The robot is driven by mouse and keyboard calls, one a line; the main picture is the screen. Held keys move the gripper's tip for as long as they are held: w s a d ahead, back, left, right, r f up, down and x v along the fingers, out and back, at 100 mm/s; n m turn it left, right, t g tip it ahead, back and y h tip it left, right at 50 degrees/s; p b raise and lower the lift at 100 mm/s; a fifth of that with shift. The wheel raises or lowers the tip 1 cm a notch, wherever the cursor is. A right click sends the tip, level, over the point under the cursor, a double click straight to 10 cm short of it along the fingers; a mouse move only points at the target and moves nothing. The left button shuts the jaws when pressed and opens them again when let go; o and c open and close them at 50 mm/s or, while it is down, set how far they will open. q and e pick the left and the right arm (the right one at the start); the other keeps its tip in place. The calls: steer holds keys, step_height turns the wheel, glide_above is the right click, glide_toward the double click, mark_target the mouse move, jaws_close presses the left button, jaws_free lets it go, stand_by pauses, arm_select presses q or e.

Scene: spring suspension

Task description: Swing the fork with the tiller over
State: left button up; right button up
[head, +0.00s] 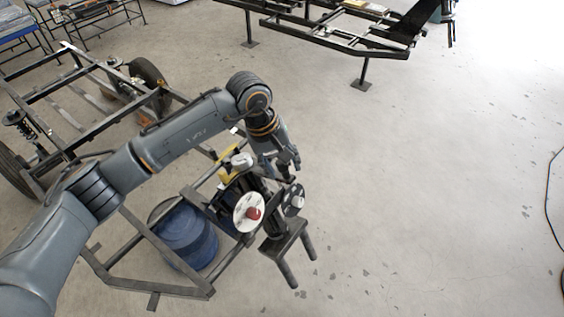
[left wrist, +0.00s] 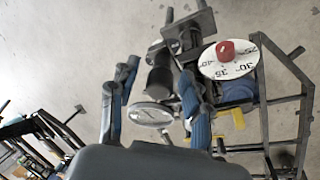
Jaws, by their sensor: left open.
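The fork (head: 285,242), a dark plate with two prongs, sticks out at the front right of a frame in the head view. It seems to be the dark bracket (left wrist: 190,28) at the top of the left wrist view. A white numbered disc (head: 247,212) with a red knob sits beside it; the disc also shows in the left wrist view (left wrist: 212,67). A second, grey disc (head: 293,201) is to its right. My left gripper (head: 286,172) is open just above this assembly. In the left wrist view its fingers (left wrist: 160,74) straddle a dark cylinder without visible contact. I cannot clearly pick out the tiller.
A blue drum (head: 187,238) stands inside the frame (head: 150,287). A yellow part (head: 227,163) is behind the discs. A wheeled chassis (head: 75,95) is at the left, and another dark frame (head: 330,38) is at the back.

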arm_select(q)
jaws_close()
steer(key=shift+a+f+b, duration=0.1)
steer(key=shift+b, duration=0.2)
steer(key=s+a+m+h+b, duration=0.1)
steer(key=s+a+m+b, duration=0.4)
steer(key=b, duration=0.8)
steer(key=shift+a+f+h, duration=0.2)
steer(key=shift+a+h, duration=0.1)
